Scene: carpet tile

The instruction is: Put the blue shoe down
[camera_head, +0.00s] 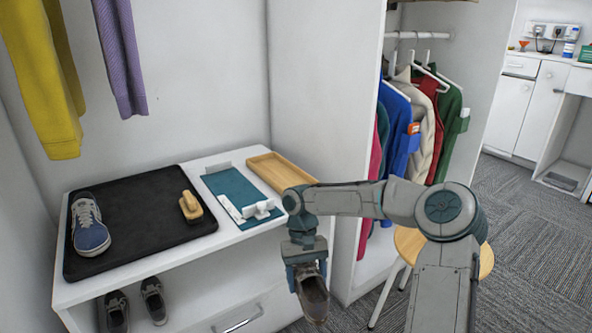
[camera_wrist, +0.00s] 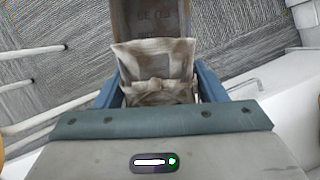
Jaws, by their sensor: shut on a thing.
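A blue shoe (camera_head: 89,226) with pale laces rests on the black mat (camera_head: 140,232) at the left of the white bench, apart from my gripper. My gripper (camera_head: 306,268) points down in front of the bench's right end. It is shut on a brown-grey shoe (camera_head: 313,296), which hangs below the fingers above the floor. In the wrist view, the held shoe (camera_wrist: 155,62) sits between the two blue fingers. Its brownish fabric and part of its underside show. The fingers hide part of it.
A wooden brush (camera_head: 191,206) lies on the mat's right side. A teal board (camera_head: 240,194) and an empty wooden tray (camera_head: 281,171) lie to its right. Dark shoes (camera_head: 153,299) stand on the shelf below. A round stool (camera_head: 409,246) stands behind my arm.

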